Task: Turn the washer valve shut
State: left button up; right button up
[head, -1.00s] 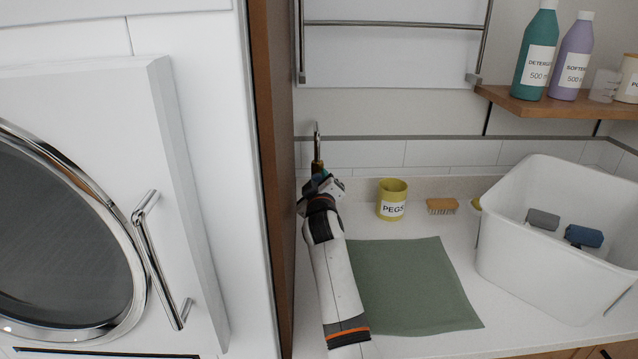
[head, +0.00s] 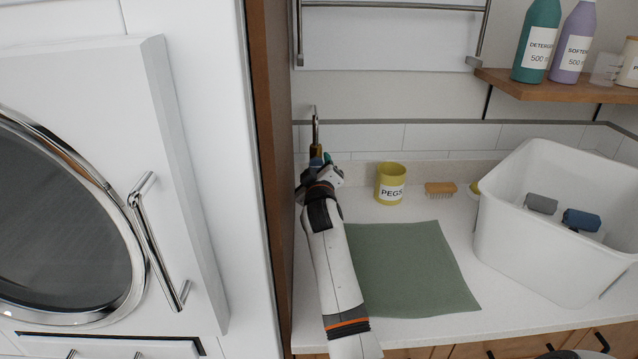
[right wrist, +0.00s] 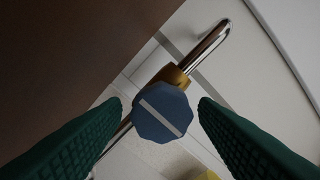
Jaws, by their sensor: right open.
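The washer valve has a blue faceted knob (right wrist: 164,111) with a pale stripe across its face, seen in the right wrist view. Behind the knob are a brass body (right wrist: 172,76) and a chrome pipe (right wrist: 208,42) that bends over at its top. In the head view the pipe (head: 315,128) rises by the brown side panel, and my right arm hides most of the valve. My right gripper (right wrist: 160,108) is open, with a green ridged finger on each side of the knob and a visible gap to each. In the head view my right gripper (head: 318,172) is at the valve. My left gripper is not in view.
A brown panel (head: 270,180) stands close left of my right arm, beside the white washer front (head: 60,220). A yellow peg pot (head: 390,184), a brush (head: 440,189), a green cloth (head: 410,270) and a white tub (head: 550,250) are on the counter to the right.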

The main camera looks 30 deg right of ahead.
jog(key=v, duration=1)
jog(key=shift+s+a+b, duration=0.2)
jog(key=shift+s+b, duration=0.05)
jog(key=shift+b, duration=0.2)
